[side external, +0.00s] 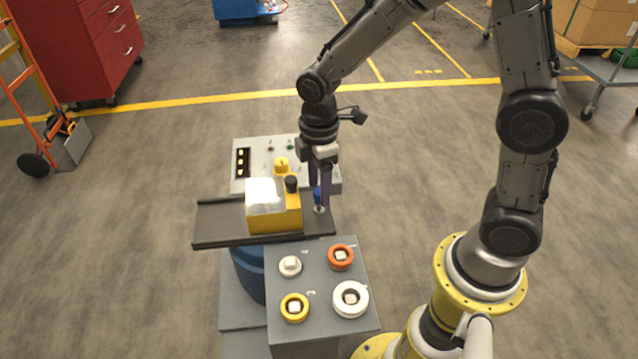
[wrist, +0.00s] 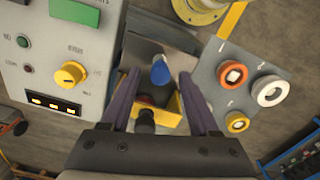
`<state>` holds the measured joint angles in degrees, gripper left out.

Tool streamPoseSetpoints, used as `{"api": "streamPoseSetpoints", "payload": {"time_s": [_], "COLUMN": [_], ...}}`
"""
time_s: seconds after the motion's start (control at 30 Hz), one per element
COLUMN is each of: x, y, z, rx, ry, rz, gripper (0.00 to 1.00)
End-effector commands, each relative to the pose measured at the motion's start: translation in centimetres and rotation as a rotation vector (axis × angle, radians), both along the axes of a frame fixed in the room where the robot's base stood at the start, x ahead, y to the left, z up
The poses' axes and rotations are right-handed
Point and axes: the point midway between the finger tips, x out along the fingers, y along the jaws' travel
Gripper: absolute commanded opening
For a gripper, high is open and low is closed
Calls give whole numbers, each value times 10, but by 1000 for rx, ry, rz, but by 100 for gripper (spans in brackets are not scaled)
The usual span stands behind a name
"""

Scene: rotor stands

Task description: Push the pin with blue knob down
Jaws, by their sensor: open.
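The pin with the blue knob (side external: 319,196) stands upright at the right end of the dark flat plate (side external: 218,222), beside the yellow housing (side external: 288,219). In the wrist view the blue knob (wrist: 160,72) shows between and beyond the fingers. My gripper (side external: 319,200) points down at the pin, with its fingers apart on either side of the knob. It also shows in the wrist view (wrist: 161,82), open, with nothing clamped. Whether a finger touches the knob I cannot tell. The lower part of the pin is hidden in the wrist view.
A control panel (side external: 250,146) with a yellow dial stands behind. A grey stand (side external: 322,310) with several coloured rings is in front.

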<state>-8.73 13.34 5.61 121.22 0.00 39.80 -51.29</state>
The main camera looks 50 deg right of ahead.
Motion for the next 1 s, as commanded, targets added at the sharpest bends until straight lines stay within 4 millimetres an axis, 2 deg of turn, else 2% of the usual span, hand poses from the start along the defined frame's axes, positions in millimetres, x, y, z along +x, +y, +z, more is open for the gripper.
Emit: {"api": "streamPoseSetpoints", "payload": {"time_s": [0.27, 0.37, 0.63, 1.0], "x": [0, 0, 0, 0], "y": [0, 0, 0, 0], "z": [-2, -2, -2, -2], "rx": [0, 0, 0, 0], "ry": [0, 0, 0, 0], "rz": [0, 0, 0, 0], "gripper": [62, 47, 0, 0]}}
